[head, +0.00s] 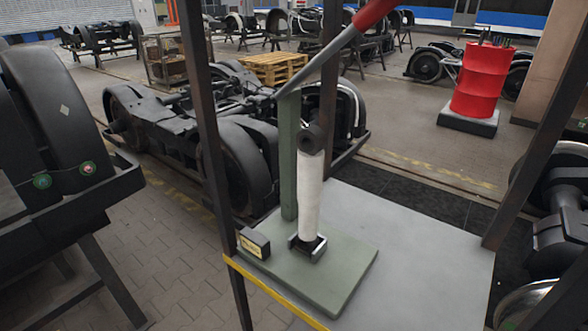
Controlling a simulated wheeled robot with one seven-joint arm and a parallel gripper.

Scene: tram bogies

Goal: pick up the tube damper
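The tube damper (310,195) stands upright on a green base plate (345,275) in the head view. It has a white cylindrical body and a dark eye at its top. Its dark lower end sits in a small metal bracket (307,247) on the plate. A green post (289,160) rises just behind and left of it. A grey lever with a red handle (374,12) slants from the top of the post up to the right, above the damper. I do not make out my gripper in this view.
The plate lies on a grey bench (430,240) with a yellow front edge and dark uprights. A small black box (254,243) with a yellow label sits left. Bogies (230,130), a pallet (272,68) and a red drum (482,82) stand around. The bench's right side is clear.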

